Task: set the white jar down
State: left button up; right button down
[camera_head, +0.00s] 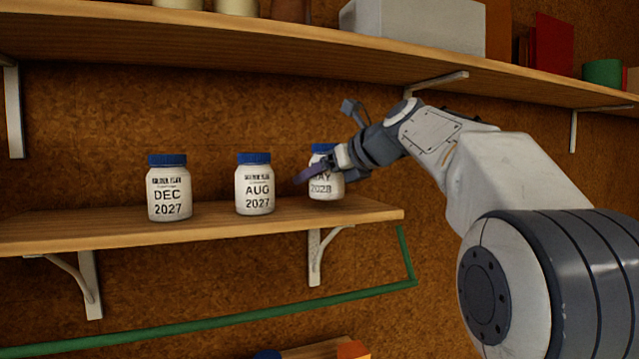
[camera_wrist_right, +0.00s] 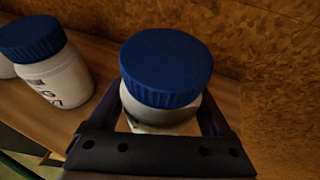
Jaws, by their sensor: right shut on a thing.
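Three white jars with blue lids stand in a row on the middle wooden shelf (camera_head: 110,233) in the head view. The right-hand jar (camera_head: 322,188), marked MAY 2028, is at my right gripper (camera_head: 318,172). My right gripper is shut around that jar, and the wrist view shows its blue lid (camera_wrist_right: 166,68) between the fingers. The jar looks upright at the shelf; I cannot tell whether its base touches the wood. The middle jar (camera_head: 255,185) reads AUG 2027 and the left jar (camera_head: 169,190) reads DEC 2027. My left gripper is out of view.
An upper shelf (camera_head: 220,45) with a grey box (camera_head: 420,25) and other items runs above. A green rail (camera_head: 250,312) runs below the middle shelf. The shelf's right end (camera_head: 390,213) is close to the held jar. Bare shelf lies between the jars.

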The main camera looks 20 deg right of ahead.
jog(key=shift+f, duration=0.65)
jog(key=shift+f, duration=0.1)
grip_release()
jog(key=shift+f, duration=0.1)
jog(key=shift+s+d+r, duration=0.2)
jog(key=shift+s, duration=0.1)
jog(key=b+v, duration=0.3)
jog(key=v, duration=0.8)
jog(key=shift+s, duration=0.2)
jog(key=shift+r, duration=0.1)
